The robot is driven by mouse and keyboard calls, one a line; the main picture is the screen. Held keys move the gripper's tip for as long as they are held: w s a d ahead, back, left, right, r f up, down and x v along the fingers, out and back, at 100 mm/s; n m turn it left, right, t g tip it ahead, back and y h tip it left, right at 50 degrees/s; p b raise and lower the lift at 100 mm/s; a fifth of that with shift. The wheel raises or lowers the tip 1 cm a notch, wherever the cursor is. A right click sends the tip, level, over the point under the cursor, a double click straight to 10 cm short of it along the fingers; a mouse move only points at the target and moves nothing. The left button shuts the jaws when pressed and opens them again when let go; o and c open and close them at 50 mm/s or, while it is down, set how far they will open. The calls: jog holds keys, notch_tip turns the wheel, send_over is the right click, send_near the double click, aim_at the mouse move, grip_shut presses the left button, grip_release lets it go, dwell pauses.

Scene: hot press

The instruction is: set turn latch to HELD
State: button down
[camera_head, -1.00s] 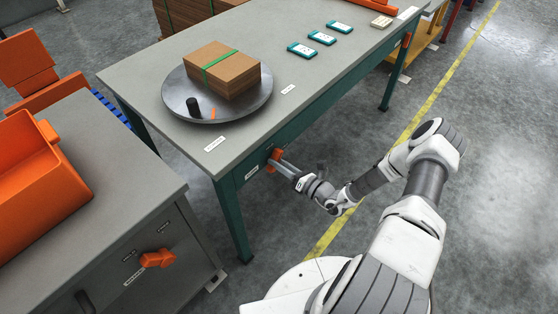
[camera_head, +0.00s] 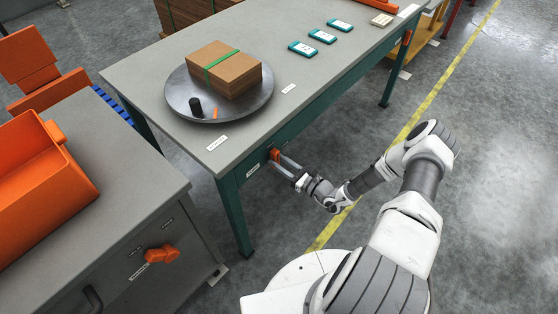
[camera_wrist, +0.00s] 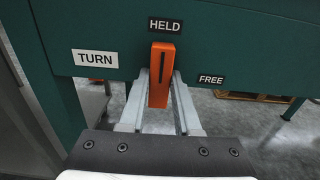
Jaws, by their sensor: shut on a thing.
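The turn latch (camera_wrist: 163,75) is an orange handle on the green front face of the table. In the wrist view it stands upright, its dark slot pointing up at the HELD label (camera_wrist: 165,25). The FREE label (camera_wrist: 211,79) is to its right and the TURN label (camera_wrist: 95,58) to its left. My gripper (camera_wrist: 163,82) is shut on the latch, with one grey finger on each side of it. In the head view the latch (camera_head: 274,154) shows small under the table edge, partly covered by my gripper (camera_head: 282,161).
On the table (camera_head: 160,65) are a round grey plate (camera_head: 180,91) with strapped cardboard (camera_head: 222,68), a black knob and several teal-edged cards. A grey cabinet (camera_head: 90,190) with another orange handle (camera_head: 162,254) stands at left.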

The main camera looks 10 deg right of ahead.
jog(key=shift+f, duration=0.1)
jog(key=c, duration=0.6)
grip_release()
jog(key=p+v, duration=0.1)
jog(key=v, duration=1.6)
jog(key=shift+s+d, duration=0.15)
jog(key=shift+s, duration=0.05)
